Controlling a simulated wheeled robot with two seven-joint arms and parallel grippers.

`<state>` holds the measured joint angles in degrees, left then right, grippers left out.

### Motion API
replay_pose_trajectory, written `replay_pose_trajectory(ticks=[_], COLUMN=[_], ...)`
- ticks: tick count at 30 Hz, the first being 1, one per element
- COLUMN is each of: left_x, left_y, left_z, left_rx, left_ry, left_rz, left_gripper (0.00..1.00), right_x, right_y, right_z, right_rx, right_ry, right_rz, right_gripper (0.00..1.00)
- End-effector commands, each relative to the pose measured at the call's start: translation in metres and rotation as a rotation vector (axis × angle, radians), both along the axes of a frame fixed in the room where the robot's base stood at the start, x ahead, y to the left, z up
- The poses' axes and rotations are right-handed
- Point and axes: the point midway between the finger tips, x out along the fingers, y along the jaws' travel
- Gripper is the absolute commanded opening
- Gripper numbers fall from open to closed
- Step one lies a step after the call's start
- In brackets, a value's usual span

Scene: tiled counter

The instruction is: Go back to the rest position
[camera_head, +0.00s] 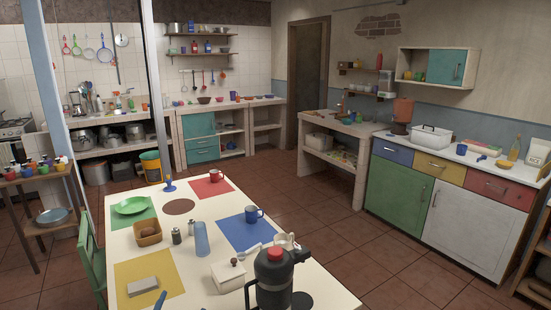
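Neither of my grippers shows in the head view, and no part of my arms can be made out. A white dining table (190,245) stands in front of me. A dark jug with a red lid (275,283) stands at its near edge, beside a white lidded dish (228,276). A blue mug (254,214) is on a blue mat (240,236). A red mug (215,176) is on a red mat (205,190).
The table also holds a green plate (131,206), a brown basket (147,233) and a blue cup (201,240). A green chair (92,255) is at its left. Coloured cabinets (396,196) line the right wall. Tiled floor (370,250) between is clear.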

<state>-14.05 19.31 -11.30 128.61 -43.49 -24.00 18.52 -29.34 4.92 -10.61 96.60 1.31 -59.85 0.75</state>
Motion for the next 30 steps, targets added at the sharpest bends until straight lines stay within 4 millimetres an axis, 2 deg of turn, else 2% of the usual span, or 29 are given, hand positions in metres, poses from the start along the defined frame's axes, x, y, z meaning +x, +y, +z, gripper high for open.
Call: replay_pose_trajectory(ticks=[3,6,9,13,15,21,30], left_x=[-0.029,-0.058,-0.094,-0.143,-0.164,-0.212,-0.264], left_y=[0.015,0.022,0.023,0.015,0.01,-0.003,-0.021], left_z=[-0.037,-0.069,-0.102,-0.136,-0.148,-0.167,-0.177], left_rx=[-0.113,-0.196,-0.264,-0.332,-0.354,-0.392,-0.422], left_ry=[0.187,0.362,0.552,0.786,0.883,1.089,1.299], left_rz=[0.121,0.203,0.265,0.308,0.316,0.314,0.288], left_gripper=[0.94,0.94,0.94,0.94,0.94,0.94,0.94], right_x=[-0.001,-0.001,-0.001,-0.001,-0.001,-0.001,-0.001], right_y=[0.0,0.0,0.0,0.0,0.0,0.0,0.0], right_z=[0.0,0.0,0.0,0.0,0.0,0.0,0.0], right_rx=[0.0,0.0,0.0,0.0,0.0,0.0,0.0], right_ry=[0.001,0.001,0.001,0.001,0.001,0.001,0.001], right_rz=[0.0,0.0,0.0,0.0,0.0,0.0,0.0], right_gripper=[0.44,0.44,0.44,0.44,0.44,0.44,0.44])
